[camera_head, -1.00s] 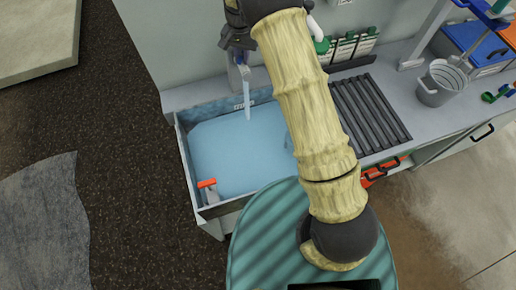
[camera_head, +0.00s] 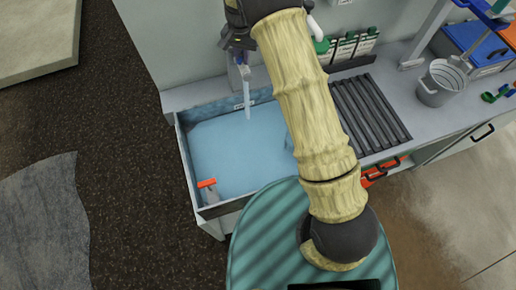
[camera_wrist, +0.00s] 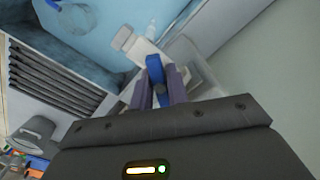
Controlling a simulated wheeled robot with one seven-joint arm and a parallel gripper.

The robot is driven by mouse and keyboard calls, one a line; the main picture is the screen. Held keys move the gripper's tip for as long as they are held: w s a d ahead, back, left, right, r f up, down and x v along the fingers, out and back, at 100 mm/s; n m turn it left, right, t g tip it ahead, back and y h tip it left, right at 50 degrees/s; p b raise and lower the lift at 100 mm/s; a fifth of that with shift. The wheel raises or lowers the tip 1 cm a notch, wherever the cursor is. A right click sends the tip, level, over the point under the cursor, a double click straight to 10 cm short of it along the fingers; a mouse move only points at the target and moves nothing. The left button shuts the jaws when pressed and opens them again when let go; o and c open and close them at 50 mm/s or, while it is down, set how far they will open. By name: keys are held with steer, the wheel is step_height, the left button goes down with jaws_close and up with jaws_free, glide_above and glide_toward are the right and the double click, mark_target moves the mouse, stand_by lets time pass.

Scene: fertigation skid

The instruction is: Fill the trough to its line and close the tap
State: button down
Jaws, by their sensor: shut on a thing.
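The trough (camera_head: 184,160) stands below the wall and holds pale blue water (camera_head: 235,155). A thin stream (camera_head: 246,98) falls into it from the tap spout (camera_head: 243,72). A small label (camera_head: 244,106) shows on the trough's back wall; I cannot make out the water's level against a line. In the wrist view my gripper (camera_wrist: 158,88) is shut on the blue tap handle (camera_wrist: 155,68), beside the pale tap body (camera_wrist: 135,45). In the head view my gripper (camera_head: 235,42) is at the tap, and my arm hides part of the trough's right side.
An orange-handled valve (camera_head: 208,184) sits at the trough's front left corner. A dark ribbed rack (camera_head: 370,110) lies right of the trough. A metal bucket (camera_head: 440,83) and a blue box (camera_head: 470,45) stand farther right on the counter.

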steer(key=shift+s+d+f, duration=0.1)
steer(key=shift+s+f, duration=0.1)
steer(key=shift+f, duration=0.15)
